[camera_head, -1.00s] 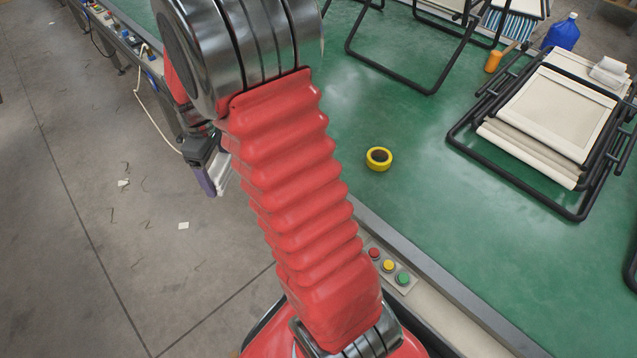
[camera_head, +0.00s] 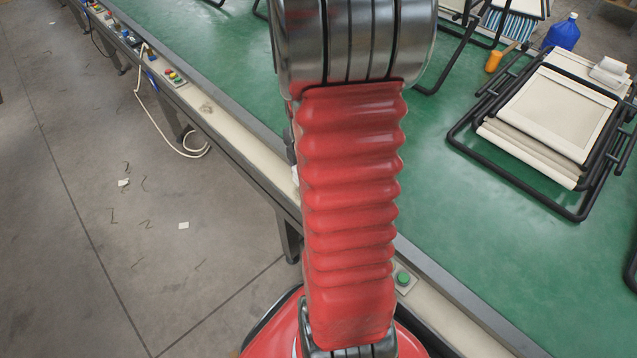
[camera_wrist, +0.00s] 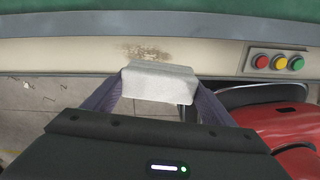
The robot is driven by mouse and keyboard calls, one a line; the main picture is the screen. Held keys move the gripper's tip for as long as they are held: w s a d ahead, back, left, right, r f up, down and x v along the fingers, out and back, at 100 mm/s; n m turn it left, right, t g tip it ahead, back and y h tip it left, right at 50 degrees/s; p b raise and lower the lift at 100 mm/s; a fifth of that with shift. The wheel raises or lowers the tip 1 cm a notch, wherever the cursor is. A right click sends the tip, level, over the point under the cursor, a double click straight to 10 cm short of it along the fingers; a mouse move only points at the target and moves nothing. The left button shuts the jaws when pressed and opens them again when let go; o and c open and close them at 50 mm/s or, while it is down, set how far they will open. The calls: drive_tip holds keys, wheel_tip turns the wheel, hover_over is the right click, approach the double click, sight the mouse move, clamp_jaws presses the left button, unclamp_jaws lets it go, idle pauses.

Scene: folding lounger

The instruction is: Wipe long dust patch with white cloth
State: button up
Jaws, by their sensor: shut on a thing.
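My gripper (camera_wrist: 158,88) is shut on a folded white cloth (camera_wrist: 160,79), held between its two dark purple fingers in the wrist view. A brown, irregular dust patch (camera_wrist: 147,53) lies on the cream rail just beyond the cloth's far edge. The cloth hangs near the rail's front edge; I cannot tell whether it touches the rail. In the head view my arm hides nearly all of the gripper and cloth. A brownish dust patch (camera_head: 207,107) shows there on the rail, left of my arm; I cannot tell if it is the same patch.
The cream rail (camera_wrist: 60,58) borders the green table (camera_head: 470,260). Red, yellow and green buttons (camera_wrist: 275,62) sit right of the patch. Another button box (camera_head: 175,77) and a white cable (camera_head: 165,137) are farther left. Folded lounger frames (camera_head: 550,120) lie on the table.

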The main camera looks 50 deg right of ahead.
drive_tip(key=shift+s+d+f+n, duration=0.15)
drive_tip(key=shift+s+n, duration=0.1)
drive_tip(key=shift+s, duration=0.25)
drive_tip(key=shift+s+d+n, duration=0.15)
drive_tip(key=shift+s+n, duration=0.05)
drive_tip(key=shift+s, duration=0.25)
drive_tip(key=shift+s+d+f+n, duration=0.15)
drive_tip(key=shift+s+n, duration=0.1)
drive_tip(key=shift+s, duration=0.25)
